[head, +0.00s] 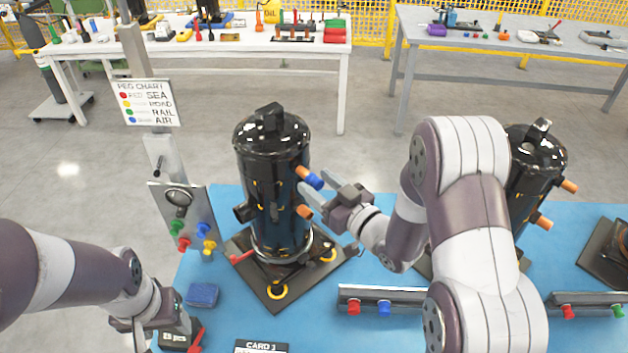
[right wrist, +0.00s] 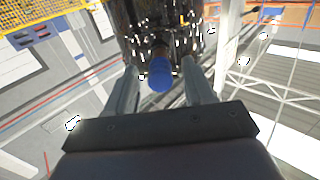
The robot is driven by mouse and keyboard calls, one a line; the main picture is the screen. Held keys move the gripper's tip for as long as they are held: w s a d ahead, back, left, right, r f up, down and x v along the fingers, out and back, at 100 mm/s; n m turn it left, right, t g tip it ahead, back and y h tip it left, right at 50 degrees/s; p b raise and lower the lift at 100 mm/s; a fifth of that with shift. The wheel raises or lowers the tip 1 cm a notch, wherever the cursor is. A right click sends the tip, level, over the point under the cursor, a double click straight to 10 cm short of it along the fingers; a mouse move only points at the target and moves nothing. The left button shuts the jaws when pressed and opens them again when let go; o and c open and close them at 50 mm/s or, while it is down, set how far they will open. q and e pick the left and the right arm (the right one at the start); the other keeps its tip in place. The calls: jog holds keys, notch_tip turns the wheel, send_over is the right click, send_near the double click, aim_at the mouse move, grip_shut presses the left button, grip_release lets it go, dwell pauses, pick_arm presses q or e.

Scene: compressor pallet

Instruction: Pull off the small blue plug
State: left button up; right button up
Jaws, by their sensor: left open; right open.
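The small blue plug (head: 315,181) sits on the end of the upper copper stub on the right side of the black compressor (head: 271,150). In the right wrist view the blue plug (right wrist: 160,75) faces me, centred between the two fingers. My right gripper (head: 318,190) is open beside the plug, its fingers pointing at the compressor; whether they touch the plug cannot be told. It also shows in the right wrist view (right wrist: 158,90). My left gripper (head: 150,325) is open at the lower left, low over the blue mat (head: 225,320).
A lower copper stub (head: 305,212) juts out below the plug. A second black compressor (head: 533,160) stands right, partly behind my right arm. A rail with pegs (head: 400,297) lies in front. A peg chart (head: 146,102) and pegboard (head: 186,218) stand left. A blue sponge (head: 202,295) lies on the mat.

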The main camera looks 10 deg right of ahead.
grip_shut()
jog(key=shift+s+d, duration=0.1)
jog(key=shift+s, duration=0.05)
jog(key=shift+b+v, duration=0.3)
jog(key=shift+v, duration=2.55)
jog(key=shift+f, duration=0.1)
